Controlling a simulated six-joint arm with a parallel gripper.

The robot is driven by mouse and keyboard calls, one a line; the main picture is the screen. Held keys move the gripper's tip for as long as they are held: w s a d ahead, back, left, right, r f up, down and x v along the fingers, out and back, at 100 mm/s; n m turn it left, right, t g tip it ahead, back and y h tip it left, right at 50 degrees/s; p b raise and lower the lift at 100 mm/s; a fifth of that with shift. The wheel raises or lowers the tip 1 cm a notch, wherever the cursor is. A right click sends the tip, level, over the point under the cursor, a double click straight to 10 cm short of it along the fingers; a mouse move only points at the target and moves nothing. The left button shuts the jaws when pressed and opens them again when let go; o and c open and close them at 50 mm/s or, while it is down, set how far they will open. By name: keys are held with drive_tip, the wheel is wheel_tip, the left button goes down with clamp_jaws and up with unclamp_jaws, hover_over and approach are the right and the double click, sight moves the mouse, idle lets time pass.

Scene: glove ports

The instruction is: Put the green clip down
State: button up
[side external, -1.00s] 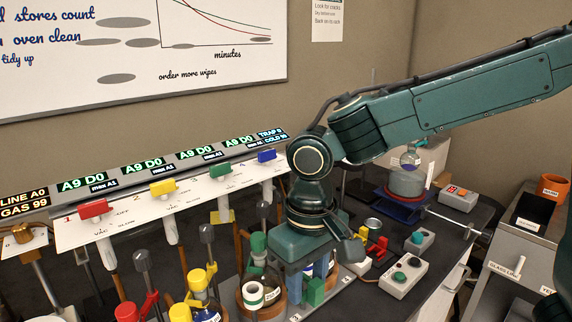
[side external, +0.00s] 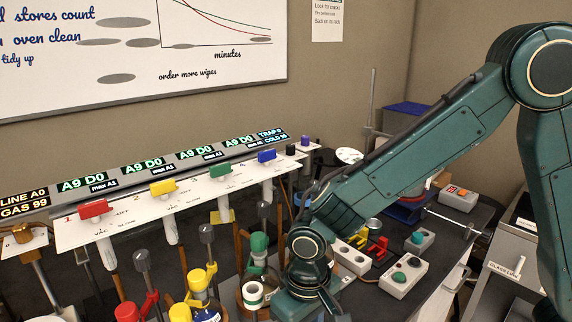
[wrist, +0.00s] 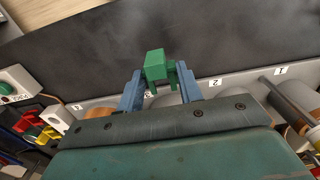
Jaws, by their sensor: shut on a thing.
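The green clip (wrist: 155,66) is a small block with prongs pointing down, seen in the wrist view between the two blue fingers of my gripper (wrist: 158,88). My gripper is shut on it. Dark bench top (wrist: 190,40) shows behind the clip, and I cannot tell how high the clip is above it. In the side external view the fingers and the clip are out of sight below the frame edge; only my wrist shows there, low in the picture.
A grey rack edge with number labels (wrist: 215,83) runs behind the fingers. A metal rod (wrist: 288,100) lies at the right. Red and yellow clips (wrist: 45,135) sit at the left. Button boxes (side external: 403,277) and a panel with coloured handles (side external: 163,187) stand around the bench.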

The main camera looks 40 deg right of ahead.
drive_tip(key=shift+f, duration=2)
drive_tip(key=shift+f, duration=0.1)
drive_tip(key=o, duration=1)
drive_tip(key=shift+c, duration=0.2)
wheel_tip(320, 180, up, 12)
